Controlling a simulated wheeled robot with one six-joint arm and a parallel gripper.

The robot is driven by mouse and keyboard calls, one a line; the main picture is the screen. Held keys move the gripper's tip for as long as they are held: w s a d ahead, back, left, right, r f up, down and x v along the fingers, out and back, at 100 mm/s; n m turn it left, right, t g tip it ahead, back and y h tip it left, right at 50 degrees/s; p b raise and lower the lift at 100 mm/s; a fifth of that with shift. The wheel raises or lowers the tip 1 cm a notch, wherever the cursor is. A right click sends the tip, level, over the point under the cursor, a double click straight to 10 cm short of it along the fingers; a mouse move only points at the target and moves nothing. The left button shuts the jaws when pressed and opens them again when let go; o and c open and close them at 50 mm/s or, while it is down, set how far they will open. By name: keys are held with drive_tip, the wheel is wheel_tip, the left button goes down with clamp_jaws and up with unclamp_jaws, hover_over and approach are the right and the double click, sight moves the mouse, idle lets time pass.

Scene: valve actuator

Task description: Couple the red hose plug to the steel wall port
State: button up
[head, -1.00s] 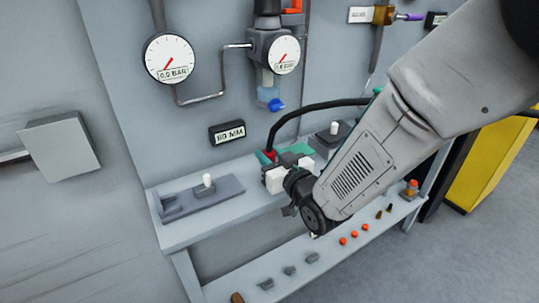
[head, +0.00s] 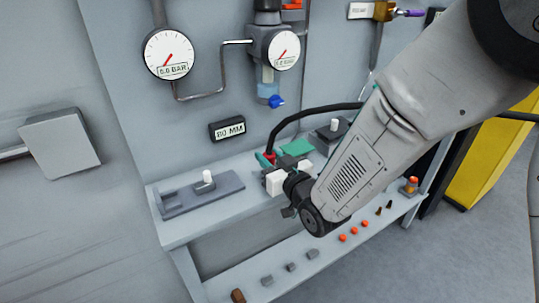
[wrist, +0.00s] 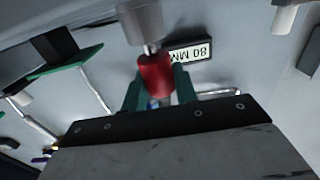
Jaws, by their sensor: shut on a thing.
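My gripper (wrist: 156,92) has its two green fingers shut on the red hose plug (wrist: 155,76). In the head view the plug (head: 269,158) is a small red spot above the bench, beside the gripper's white block, largely hidden. A black hose (head: 313,110) rises from it and arches to the right. In the wrist view a thin metal neck joins the red body to a grey cylinder (wrist: 140,18). I cannot tell whether this cylinder belongs to the plug or is the steel wall port. I cannot otherwise make out the port.
Two gauges (head: 168,53) (head: 285,50) and an 80 MM sign (head: 227,129) are on the wall. A grey fixture with a white knob (head: 203,190) stands left on the bench. Small parts line the lower shelf (head: 290,267).

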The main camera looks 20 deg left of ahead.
drive_tip(key=shift+f, duration=0.75)
drive_tip(key=o, duration=1.1)
drive_tip(key=shift+o, duration=0.2)
drive_tip(key=v, duration=0.7)
drive_tip(key=shift+s+d, duration=0.25)
drive_tip(key=shift+w, duration=0.1)
